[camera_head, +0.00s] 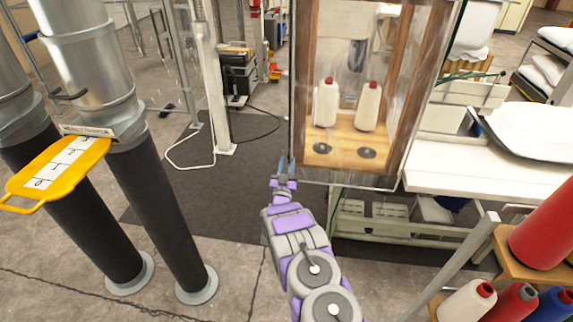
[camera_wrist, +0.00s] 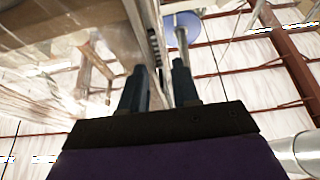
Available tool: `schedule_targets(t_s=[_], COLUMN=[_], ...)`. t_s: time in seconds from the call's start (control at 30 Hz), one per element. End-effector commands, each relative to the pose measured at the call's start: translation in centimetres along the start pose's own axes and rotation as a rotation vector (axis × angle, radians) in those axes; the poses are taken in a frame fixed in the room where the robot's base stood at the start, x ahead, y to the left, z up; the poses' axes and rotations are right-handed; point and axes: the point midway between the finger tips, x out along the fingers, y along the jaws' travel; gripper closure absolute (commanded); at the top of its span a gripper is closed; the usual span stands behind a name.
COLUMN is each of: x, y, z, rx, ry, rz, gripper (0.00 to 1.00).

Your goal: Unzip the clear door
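The clear door (camera_head: 345,60) covers the front of a wooden cabinet, in the upper right of the head view. Two white spools with red caps show through it. My gripper (camera_head: 284,168) is at the door's lower left corner, pointing up along its left edge. In the wrist view, the two dark fingers of my gripper (camera_wrist: 160,72) stand apart. A narrow strip with a toothed-looking edge, perhaps the zipper (camera_wrist: 156,40), runs down toward the gap between them. I cannot tell whether the fingers touch it. No zipper pull can be made out.
A white work table (camera_head: 470,160) stands right of the cabinet. A shelf with coloured thread cones (camera_head: 545,225) is at the lower right. Large dark ducts (camera_head: 165,210) and a yellow tag (camera_head: 55,170) are on the left. The floor between ducts and arm is clear.

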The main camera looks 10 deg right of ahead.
Motion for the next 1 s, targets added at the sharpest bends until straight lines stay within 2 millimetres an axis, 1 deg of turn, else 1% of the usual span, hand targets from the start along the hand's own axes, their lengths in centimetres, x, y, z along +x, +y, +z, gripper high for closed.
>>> schedule_targets(t_s=[0.17,0.7,1.0], x=[-2.4,-14.7,-16.6], y=[-0.1,-0.3,-0.2], z=[-0.1,0.2,0.1], rx=[-0.001,-0.005,-0.001], ry=[-0.002,-0.005,-0.004], rz=[-0.002,-0.007,-0.002], gripper=[0.69,0.69,0.69])
